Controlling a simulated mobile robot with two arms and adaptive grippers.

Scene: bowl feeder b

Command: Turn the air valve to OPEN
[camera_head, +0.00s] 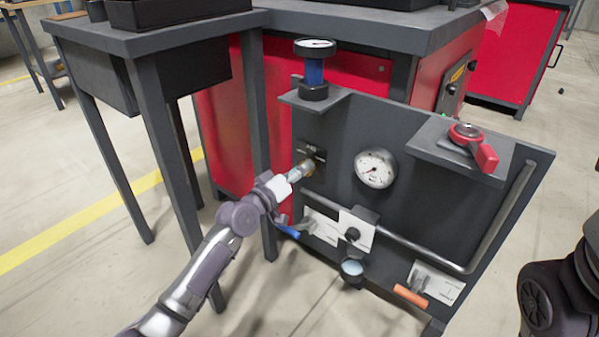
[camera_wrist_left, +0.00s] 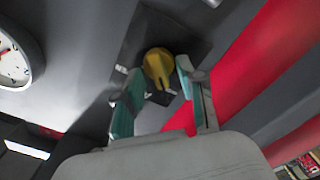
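A yellow knob (camera_wrist_left: 158,66) sits on a dark square plate on the grey panel (camera_head: 340,130). My left gripper (camera_head: 303,170) is at this plate, pointing into the panel. In the left wrist view its two teal-padded fingers (camera_wrist_left: 157,92) are apart, one on each side of the knob's lower end. I cannot tell whether they touch it. Lower on the panel are a blue lever (camera_head: 287,229) and an orange lever (camera_head: 410,296), each by a white label. The label text is too small to read, so I cannot tell which control is the air valve. My right gripper is out of view.
A round gauge (camera_head: 375,168) is right of the knob, and a grey pipe (camera_head: 440,260) runs below it. A red rotary handle (camera_head: 484,156) and a blue cylinder with a gauge top (camera_head: 315,70) stand on brackets. A dark table (camera_head: 165,40) is at left.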

